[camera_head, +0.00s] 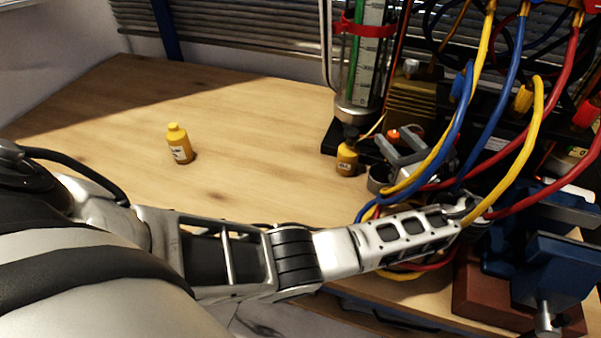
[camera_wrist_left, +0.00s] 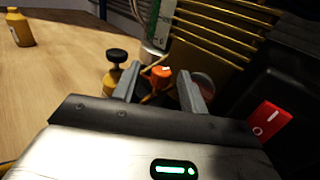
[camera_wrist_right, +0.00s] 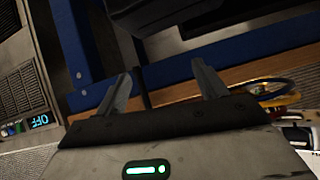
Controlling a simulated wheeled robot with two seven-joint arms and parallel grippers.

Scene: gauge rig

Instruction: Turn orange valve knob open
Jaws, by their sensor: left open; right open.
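The orange valve knob (camera_head: 393,135) sits low at the foot of the gauge column, near the brass ribbed block. In the left wrist view the orange knob (camera_wrist_left: 160,76) shows between and beyond my finger tips, with a pale mark on its top. My left gripper (camera_head: 398,146) is open close to the knob; its fingers (camera_wrist_left: 160,85) stand to either side in the picture. I cannot tell whether they touch it. My right gripper (camera_wrist_right: 163,76) is open and empty, away from the knob, facing a blue frame. It does not show clearly in the head view.
A yellow bottle (camera_head: 179,144) stands on the open wooden table (camera_head: 250,120). A dark-capped yellow bottle (camera_head: 347,158) is close left of the left fingers. Blue, red and yellow hoses loop over the left gripper. A blue vise (camera_head: 540,255) is at right.

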